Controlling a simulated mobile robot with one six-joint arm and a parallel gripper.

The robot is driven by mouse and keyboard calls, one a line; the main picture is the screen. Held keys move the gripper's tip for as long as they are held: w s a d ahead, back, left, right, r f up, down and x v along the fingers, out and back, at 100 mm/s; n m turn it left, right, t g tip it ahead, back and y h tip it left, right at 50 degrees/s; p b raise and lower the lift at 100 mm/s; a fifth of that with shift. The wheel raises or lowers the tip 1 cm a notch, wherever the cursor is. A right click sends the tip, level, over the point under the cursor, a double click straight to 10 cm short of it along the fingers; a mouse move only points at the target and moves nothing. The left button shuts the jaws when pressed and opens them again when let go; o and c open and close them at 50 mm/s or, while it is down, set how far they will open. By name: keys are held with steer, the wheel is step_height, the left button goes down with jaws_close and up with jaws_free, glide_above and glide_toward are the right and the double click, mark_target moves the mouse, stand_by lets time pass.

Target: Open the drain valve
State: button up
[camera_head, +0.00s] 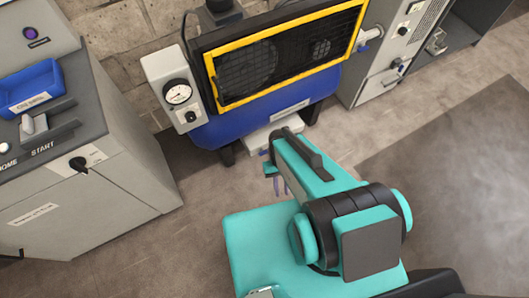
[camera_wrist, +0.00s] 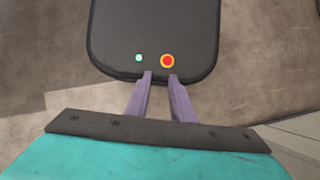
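The blue compressor tank (camera_head: 225,132) stands at the back centre in the head view. I cannot make out a drain valve on it for certain; my arm covers part of the area in front of the tank's right end. A pale block (camera_head: 262,139) shows below the tank. My gripper (camera_head: 281,185) is in front of and below the tank, apart from it, with its purple fingers pointing down. In the wrist view the fingers of my gripper (camera_wrist: 160,74) stand apart with an empty gap between them. No valve shows in the wrist view.
A grey control cabinet (camera_head: 95,195) with a black knob (camera_head: 79,164) and blue tray (camera_head: 31,88) stands at left. A gauge box (camera_head: 176,92) and yellow-framed guard (camera_head: 285,55) sit on the compressor. Another grey cabinet (camera_head: 385,85) is at right. The floor (camera_head: 450,150) at right is clear.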

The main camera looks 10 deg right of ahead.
steer(key=r+p, duration=0.1)
steer(key=r, duration=0.1)
steer(key=d+r+p, duration=0.1)
steer(key=p, duration=0.1)
steer(key=shift+s+r, duration=0.15)
steer(key=shift+r, duration=0.2)
